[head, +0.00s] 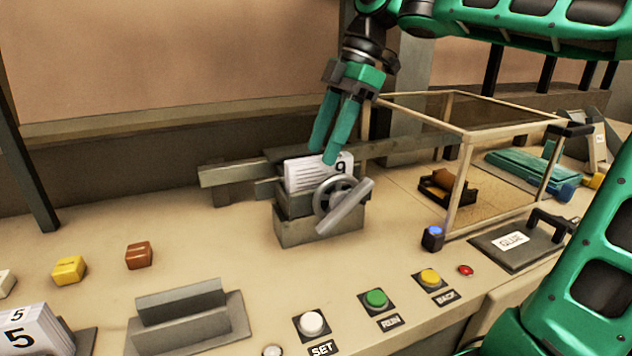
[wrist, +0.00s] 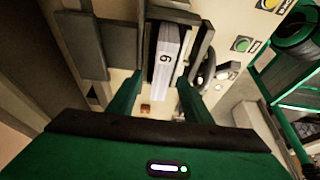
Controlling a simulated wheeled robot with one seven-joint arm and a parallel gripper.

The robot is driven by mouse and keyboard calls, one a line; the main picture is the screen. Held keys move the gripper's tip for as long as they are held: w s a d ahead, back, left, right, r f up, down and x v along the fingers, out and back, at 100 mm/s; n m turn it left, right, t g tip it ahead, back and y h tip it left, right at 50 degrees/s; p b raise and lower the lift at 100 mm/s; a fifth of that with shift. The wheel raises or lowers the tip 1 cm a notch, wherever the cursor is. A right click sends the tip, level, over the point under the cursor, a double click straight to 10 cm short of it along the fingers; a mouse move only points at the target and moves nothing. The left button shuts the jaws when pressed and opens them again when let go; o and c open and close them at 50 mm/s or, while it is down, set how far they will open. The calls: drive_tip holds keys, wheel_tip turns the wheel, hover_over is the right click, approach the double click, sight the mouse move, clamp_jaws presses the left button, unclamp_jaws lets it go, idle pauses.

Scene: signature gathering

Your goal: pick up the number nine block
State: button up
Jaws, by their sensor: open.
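The number nine block (head: 322,172) is white with lined sides and a black 9 on its end. It stands in a grey vise-like holder (head: 300,232) with a round handwheel, near the middle of the bench. In the wrist view the block (wrist: 165,62) shows between the holder's dark plates. My gripper (head: 328,156) has green fingers and is just above the block in the head view. In the wrist view my gripper (wrist: 155,95) is open, with one finger on each side of the block's near end. I cannot tell whether the fingers touch it.
A number five block (head: 30,335) stands at the front left, beside an empty grey stand (head: 185,312). White, green and yellow buttons (head: 376,299) line the front edge. A framed glass case (head: 465,135) stands to the right. Small yellow (head: 69,270) and brown (head: 139,255) blocks lie left.

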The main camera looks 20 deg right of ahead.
sight(320, 157)
drive_tip(key=shift+x, duration=2)
drive_tip(key=shift+f, duration=0.15)
clamp_jaws()
